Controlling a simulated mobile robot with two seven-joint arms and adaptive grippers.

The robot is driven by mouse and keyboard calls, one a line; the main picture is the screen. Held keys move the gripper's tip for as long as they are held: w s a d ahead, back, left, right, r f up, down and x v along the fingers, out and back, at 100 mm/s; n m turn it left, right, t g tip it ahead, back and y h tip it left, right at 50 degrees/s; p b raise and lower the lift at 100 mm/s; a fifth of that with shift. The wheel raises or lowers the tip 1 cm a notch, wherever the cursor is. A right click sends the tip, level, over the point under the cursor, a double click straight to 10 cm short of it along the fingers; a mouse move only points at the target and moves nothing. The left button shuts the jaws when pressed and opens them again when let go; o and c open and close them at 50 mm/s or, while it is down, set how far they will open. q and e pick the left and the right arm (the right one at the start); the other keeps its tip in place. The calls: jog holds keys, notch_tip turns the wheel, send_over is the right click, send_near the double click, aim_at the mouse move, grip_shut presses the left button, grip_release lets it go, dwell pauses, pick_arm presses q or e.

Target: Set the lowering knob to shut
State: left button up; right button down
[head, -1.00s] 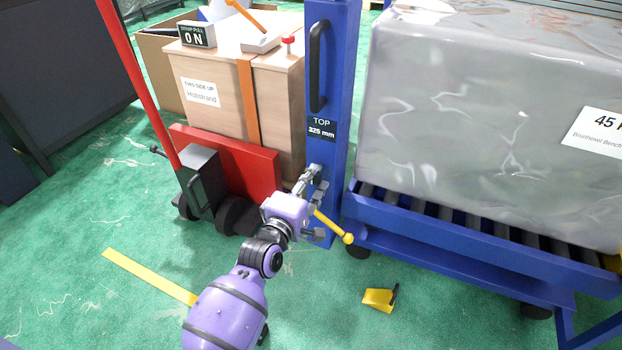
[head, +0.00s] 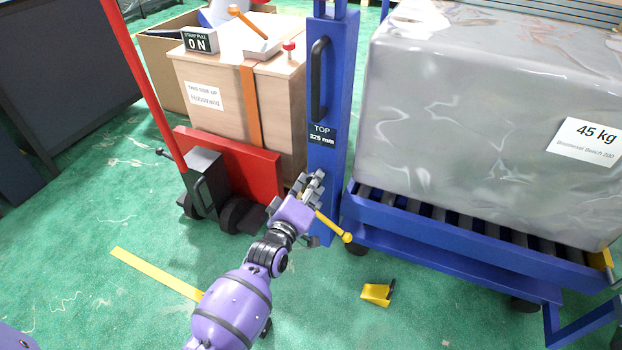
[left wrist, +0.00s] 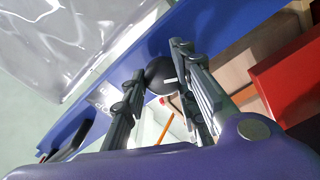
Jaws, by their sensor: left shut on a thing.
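The lowering knob (left wrist: 160,75) is a round black knob with a white mark, seen between my fingertips in the left wrist view. It is on the blue mast (head: 328,165) of the lift; in the head view my fingers hide it. My left gripper (head: 312,187) is at the lower front of the mast, shut on the knob. It also shows in the left wrist view (left wrist: 163,78), with a finger on each side of the knob. The words around the knob cannot be read. My right gripper is not in view.
A yellow-tipped lever (head: 335,228) sticks out just right of my gripper. A red pallet truck (head: 245,165) with a wooden crate (head: 200,115) stands left. A grey wrapped load (head: 480,120) sits on a blue roller stand (head: 440,245) at right. A yellow wedge (head: 375,294) lies on the green floor.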

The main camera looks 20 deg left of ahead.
pick_arm(q)
jog(key=shift+w+d+r+m+p, duration=0.15)
jog(key=shift+m+p, duration=0.5)
jog(key=shift+m, duration=1.4)
jog(key=shift+s+d+f+m+p, duration=0.2)
jog(key=shift+m+p, duration=0.45)
jog(key=shift+m, duration=1.45)
jog(key=shift+w+d+r+m+p, duration=0.2)
jog(key=shift+m+p, duration=0.45)
jog(key=shift+m, duration=1.4)
jog(key=shift+d, duration=0.1)
jog(key=o, duration=1)
jog(key=shift+a+f, duration=0.2)
jog(key=shift+a, duration=0.05)
